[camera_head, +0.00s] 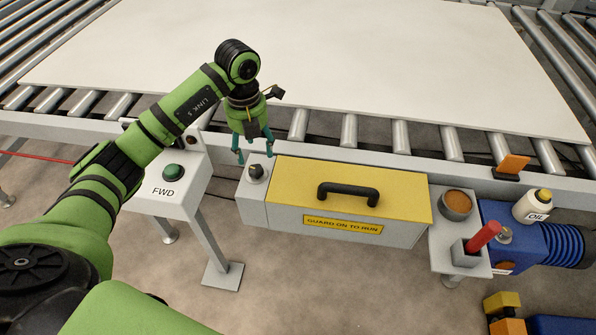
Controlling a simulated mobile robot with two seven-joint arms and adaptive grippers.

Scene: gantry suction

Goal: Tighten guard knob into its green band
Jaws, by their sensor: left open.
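The guard knob (256,171) is a small dark knob on a pale round base. It sits on the grey block at the left end of the yellow-lidded guard box (290,178). My left gripper (255,157) is open, pointing down with its teal fingers just above and around the knob's top. I cannot tell whether the fingers touch the knob. The green band cannot be made out at this size. My right gripper is not in view.
A black handle (348,193) stands up from the guard lid. A white FWD pedestal (163,196) with a green button is left of the knob. Behind are conveyor rollers (349,131) under a large pale sheet (300,55). A cup (457,205), red-handled tool (483,237) and oil bottle (533,207) stand right.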

